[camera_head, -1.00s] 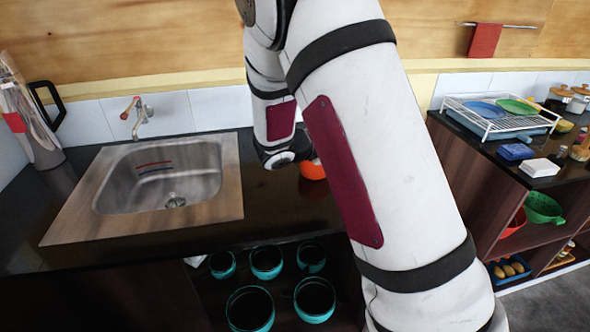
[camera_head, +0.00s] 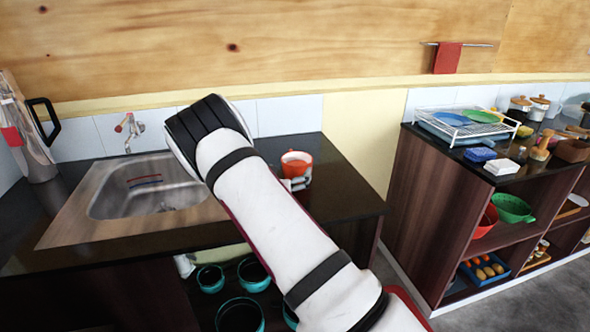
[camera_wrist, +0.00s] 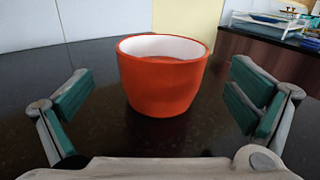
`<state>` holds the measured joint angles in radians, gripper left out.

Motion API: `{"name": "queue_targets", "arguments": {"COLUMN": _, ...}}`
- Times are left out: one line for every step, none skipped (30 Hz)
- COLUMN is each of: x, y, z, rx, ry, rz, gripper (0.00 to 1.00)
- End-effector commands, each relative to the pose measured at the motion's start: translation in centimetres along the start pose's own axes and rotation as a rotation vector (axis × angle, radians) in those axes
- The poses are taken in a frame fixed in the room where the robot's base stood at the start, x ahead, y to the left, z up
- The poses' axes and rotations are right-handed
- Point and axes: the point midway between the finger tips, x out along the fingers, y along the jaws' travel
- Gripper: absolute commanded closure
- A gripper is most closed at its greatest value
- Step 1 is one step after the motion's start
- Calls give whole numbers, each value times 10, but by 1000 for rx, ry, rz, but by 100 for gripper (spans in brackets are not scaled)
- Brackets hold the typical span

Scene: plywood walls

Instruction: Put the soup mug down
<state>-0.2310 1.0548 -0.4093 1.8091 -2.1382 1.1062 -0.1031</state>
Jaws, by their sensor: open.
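The soup mug is orange-red outside and white inside. In the head view the mug (camera_head: 296,162) stands upright on the black counter (camera_head: 340,200), right of the sink. In the wrist view the mug (camera_wrist: 163,76) stands between and beyond my gripper's spread fingers, with dark counter visible on both sides of it. My gripper (camera_wrist: 158,100) is open, its green-padded fingers apart from the mug on the left and right. In the head view my arm hides most of the gripper; a small part of it (camera_head: 297,183) shows just below the mug.
The metal sink (camera_head: 150,190) lies left of the mug, with a tap (camera_head: 130,130) behind it. A silver jug (camera_head: 32,140) stands at the far left. Teal pots (camera_head: 240,315) sit on the shelf below. A second counter with a dish rack (camera_head: 462,125) is at right.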

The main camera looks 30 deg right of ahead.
Motion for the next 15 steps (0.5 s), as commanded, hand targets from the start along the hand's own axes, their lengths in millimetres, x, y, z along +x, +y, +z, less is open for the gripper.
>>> {"name": "queue_targets", "arguments": {"x": 7, "y": 0, "z": -1, "rx": 1, "ry": 0, "rz": -1, "gripper": 0}}
{"name": "queue_targets", "arguments": {"x": 10, "y": 0, "z": -1, "rx": 1, "ry": 1, "rz": -2, "gripper": 0}}
{"name": "queue_targets", "arguments": {"x": 14, "y": -1, "z": -1, "rx": 1, "ry": 1, "rz": -2, "gripper": 0}}
{"name": "queue_targets", "arguments": {"x": 16, "y": 0, "z": -1, "rx": 1, "ry": 1, "rz": -1, "gripper": 0}}
{"name": "queue_targets", "arguments": {"x": 17, "y": 0, "z": -1, "rx": 1, "ry": 1, "rz": -1, "gripper": 0}}
{"name": "queue_targets", "arguments": {"x": 19, "y": 0, "z": -1, "rx": 1, "ry": 1, "rz": -1, "gripper": 0}}
{"name": "queue_targets", "arguments": {"x": 20, "y": 0, "z": -1, "rx": 1, "ry": 1, "rz": -1, "gripper": 0}}
{"name": "queue_targets", "arguments": {"x": 22, "y": 0, "z": -1, "rx": 1, "ry": 1, "rz": -1, "gripper": 0}}
{"name": "queue_targets", "arguments": {"x": 26, "y": -1, "z": -1, "rx": 1, "ry": 1, "rz": -2, "gripper": 0}}
{"name": "queue_targets", "arguments": {"x": 30, "y": -2, "z": -2, "rx": 1, "ry": 1, "rz": -2, "gripper": 0}}
{"name": "queue_targets", "arguments": {"x": 34, "y": -2, "z": -2, "rx": 1, "ry": 1, "rz": -2, "gripper": 0}}
{"name": "queue_targets", "arguments": {"x": 40, "y": -2, "z": -3, "rx": 1, "ry": 1, "rz": -2, "gripper": 0}}
{"name": "queue_targets", "arguments": {"x": 45, "y": -3, "z": -4, "rx": 1, "ry": 0, "rz": -3, "gripper": 0}}
{"name": "queue_targets", "arguments": {"x": 50, "y": -3, "z": -5, "rx": 1, "ry": 0, "rz": -3, "gripper": 0}}
{"name": "queue_targets", "arguments": {"x": 55, "y": -3, "z": -5, "rx": 1, "ry": 0, "rz": -3, "gripper": 0}}
